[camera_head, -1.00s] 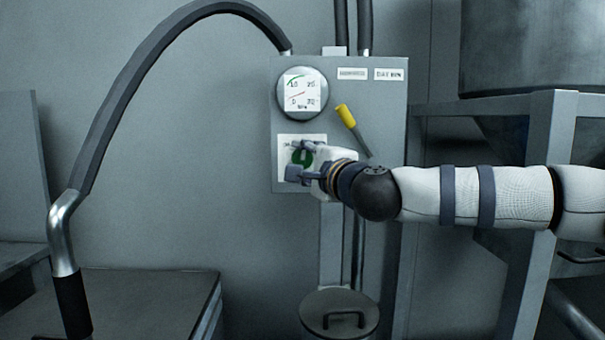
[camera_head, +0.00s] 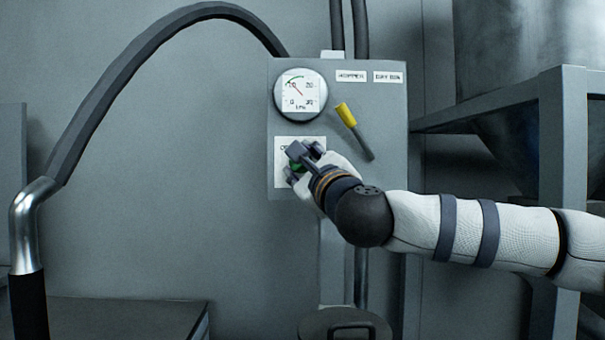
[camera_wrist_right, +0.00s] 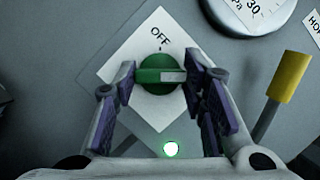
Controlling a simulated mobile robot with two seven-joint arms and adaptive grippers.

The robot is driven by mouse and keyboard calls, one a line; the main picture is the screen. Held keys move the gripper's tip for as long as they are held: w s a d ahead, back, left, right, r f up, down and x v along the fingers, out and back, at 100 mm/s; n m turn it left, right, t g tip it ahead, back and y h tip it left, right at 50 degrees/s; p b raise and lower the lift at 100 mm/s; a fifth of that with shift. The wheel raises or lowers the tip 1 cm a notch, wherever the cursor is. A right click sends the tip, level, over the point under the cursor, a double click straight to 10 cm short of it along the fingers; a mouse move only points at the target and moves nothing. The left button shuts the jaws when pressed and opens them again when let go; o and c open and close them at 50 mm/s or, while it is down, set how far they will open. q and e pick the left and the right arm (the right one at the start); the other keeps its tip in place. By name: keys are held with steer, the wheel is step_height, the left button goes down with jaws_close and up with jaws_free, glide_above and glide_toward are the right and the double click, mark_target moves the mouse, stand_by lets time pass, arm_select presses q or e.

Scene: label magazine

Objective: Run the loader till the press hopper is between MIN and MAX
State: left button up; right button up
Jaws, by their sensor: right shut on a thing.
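My right gripper (camera_head: 298,160) is at the control box (camera_head: 390,110), shut on a green knob (camera_wrist_right: 157,75). In the right wrist view, its fingers (camera_wrist_right: 158,90) stand on both sides of the knob. The knob's white mark points right, away from the OFF label. The yellow-handled lever (camera_head: 346,115) leans up-left, towards the HOPPER label (camera_head: 351,76). The press hopper's MIN and MAX marks and my left gripper are not visible.
The DAY BIN label (camera_head: 388,77) is at upper right. A thick hose (camera_head: 130,55) arches from the box to a metal elbow (camera_head: 35,195) at left. A lidded container (camera_head: 345,325) stands below. A grey frame (camera_head: 562,140) holds a large vessel (camera_head: 515,40) at right.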

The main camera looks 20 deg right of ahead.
steer(key=shift+r, duration=0.1)
stand_by(0.3)
steer(key=o, duration=1.2)
steer(key=v, duration=1.2)
